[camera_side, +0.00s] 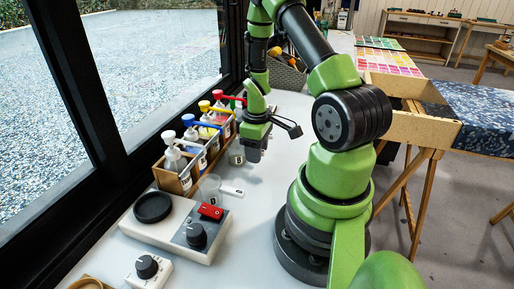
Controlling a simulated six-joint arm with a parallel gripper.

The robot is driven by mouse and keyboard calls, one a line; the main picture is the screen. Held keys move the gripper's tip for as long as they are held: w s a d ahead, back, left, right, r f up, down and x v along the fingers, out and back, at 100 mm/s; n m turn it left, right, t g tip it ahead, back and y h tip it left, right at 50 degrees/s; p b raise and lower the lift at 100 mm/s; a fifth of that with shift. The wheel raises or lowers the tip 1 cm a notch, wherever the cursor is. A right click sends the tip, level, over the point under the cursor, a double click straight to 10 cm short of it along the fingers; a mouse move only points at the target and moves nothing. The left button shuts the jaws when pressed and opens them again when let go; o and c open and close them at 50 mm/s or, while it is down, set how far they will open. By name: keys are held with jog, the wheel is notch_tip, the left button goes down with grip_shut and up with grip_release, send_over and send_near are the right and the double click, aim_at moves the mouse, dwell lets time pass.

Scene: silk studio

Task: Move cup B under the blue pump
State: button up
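The blue pump (189,121) tops a bottle in a wooden rack by the window, between a white pump (169,137) and a yellow pump (205,107). My gripper (252,153) points down in front of the rack, towards its right end. A small greyish cup (236,158) is just left of my gripper; I cannot tell if they touch. A clear cup (209,186) stands on the table in front of the rack's left end, with a white tag (232,191) beside it. The cup letters are too small to read, so I cannot tell which is cup B. The finger opening is hidden.
A hotplate or scale unit (150,236) with a dark round plate, a knob and a red block (211,212) sits in front at the left. A knob box (148,270) is nearer. A basket (287,75) stands behind. The table between the rack and my base is mostly clear.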

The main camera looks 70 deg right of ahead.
grip_shut()
jog(key=shift+r, duration=0.1)
jog(key=shift+r, duration=1.05)
jog(key=shift+r, duration=0.1)
notch_tip(320, 180, up, 3)
jog(key=shift+r, duration=1.05)
notch_tip(320, 180, down, 5)
jog(key=shift+r, duration=1.25)
